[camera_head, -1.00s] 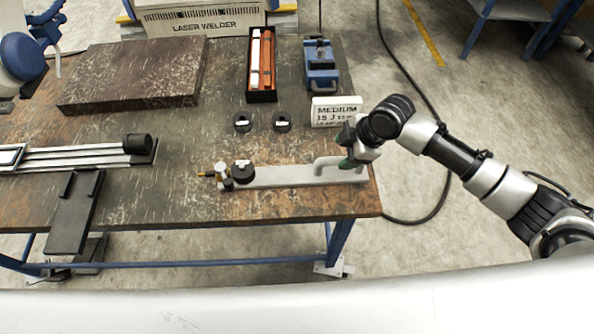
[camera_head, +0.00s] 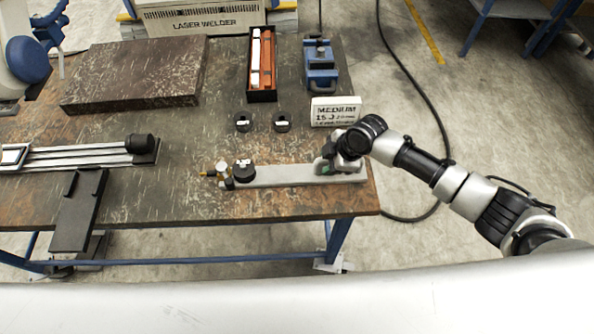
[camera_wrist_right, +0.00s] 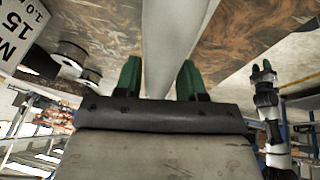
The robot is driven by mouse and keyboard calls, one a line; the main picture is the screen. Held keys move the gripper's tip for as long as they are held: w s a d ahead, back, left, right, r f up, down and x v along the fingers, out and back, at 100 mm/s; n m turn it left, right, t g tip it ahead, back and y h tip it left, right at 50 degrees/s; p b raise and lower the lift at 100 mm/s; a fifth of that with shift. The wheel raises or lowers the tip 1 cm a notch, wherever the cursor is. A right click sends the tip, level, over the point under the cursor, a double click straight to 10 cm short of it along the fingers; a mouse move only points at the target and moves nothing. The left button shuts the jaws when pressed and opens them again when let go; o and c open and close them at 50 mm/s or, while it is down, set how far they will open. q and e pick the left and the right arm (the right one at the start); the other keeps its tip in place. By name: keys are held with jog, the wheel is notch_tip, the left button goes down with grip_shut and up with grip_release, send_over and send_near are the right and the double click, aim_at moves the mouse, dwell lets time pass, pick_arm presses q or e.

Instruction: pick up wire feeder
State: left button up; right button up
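The wire feeder appears to be the long pale grey bar (camera_head: 285,176) lying on the table near its front right edge. Its left end has a black knob and brass fittings, and its raised handle is near the right end. My right gripper (camera_head: 331,165) is at the handle, partly covering it. In the right wrist view its green fingers (camera_wrist_right: 160,75) stand apart on either side of a grey bar (camera_wrist_right: 170,30); firm contact is not visible. My left gripper (camera_wrist_right: 262,70) shows small at the right of the wrist view, its green fingertips apart and empty.
Two black spools (camera_head: 243,122) stand behind the bar.

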grip_shut()
jog(key=shift+w+a+r, duration=0.1)
jog(key=shift+r, duration=0.55)
notch_tip(320, 180, up, 3)
jog(key=shift+f+b, duration=0.1)
jog(key=shift+b, duration=0.4)
jog(key=s+d+r+b, duration=0.2)
jog(key=s+d+r, duration=0.5)
jog(key=s+d, duration=0.1)
jog(key=shift+d, duration=0.3)
jog(key=shift+w+a, duration=0.1)
